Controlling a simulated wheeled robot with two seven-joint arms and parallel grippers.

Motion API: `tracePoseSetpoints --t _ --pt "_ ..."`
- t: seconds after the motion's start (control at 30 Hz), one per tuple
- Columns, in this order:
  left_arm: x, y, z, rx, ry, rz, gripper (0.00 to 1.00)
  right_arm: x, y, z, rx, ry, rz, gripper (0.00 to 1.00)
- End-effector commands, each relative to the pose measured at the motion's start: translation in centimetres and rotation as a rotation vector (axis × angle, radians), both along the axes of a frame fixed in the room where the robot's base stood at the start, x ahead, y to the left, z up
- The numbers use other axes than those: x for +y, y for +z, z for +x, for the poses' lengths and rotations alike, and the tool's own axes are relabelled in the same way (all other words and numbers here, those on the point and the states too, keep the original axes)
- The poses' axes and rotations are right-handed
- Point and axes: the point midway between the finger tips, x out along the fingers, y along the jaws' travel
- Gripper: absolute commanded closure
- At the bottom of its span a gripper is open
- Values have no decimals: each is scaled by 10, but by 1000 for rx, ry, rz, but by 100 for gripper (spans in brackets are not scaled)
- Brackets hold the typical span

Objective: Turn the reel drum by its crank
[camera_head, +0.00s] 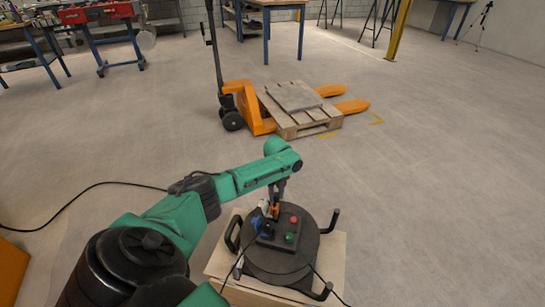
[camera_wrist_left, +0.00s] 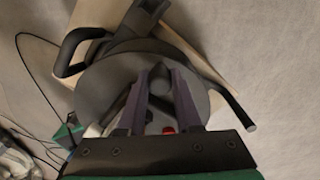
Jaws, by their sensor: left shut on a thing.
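The reel drum (camera_head: 265,265) is a dark grey round body with black bar handles at its rim, standing on a pale wooden board. My left gripper (camera_head: 276,197) reaches down over its top from the left. In the left wrist view, the gripper (camera_wrist_left: 160,85) has its two dark purple fingers on either side of a grey rounded piece, seemingly the crank (camera_wrist_left: 160,76), above the drum's grey disc (camera_wrist_left: 100,85). The fingers are shut on it. In the head view, the gripper and arm hide most of the crank. My right gripper is in neither view.
Red (camera_head: 294,219) and green (camera_head: 289,238) buttons sit on the drum's top. A black cable (camera_head: 240,262) runs over it. An orange pallet jack (camera_head: 262,113) with a wooden pallet stands beyond.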

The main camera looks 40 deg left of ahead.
Motion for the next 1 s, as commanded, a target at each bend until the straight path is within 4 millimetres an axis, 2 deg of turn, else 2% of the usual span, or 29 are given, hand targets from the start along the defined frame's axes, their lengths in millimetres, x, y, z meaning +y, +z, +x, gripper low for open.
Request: tracePoseSetpoints --t 0.47,0.5,0.53,0.57,0.87,1.0 --pt "-2 -2 0 7 -18 -2 100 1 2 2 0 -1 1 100" --pt "-2 -2 0 7 -18 -2 56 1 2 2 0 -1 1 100" --pt "-2 -2 0 6 -18 -2 44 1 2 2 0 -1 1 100" --pt "-2 -2 0 6 -17 -1 37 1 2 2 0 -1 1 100" --pt "-1 0 1 2 -16 0 37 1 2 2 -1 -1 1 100" --pt "-2 14 1 1 -16 -1 37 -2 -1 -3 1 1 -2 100"
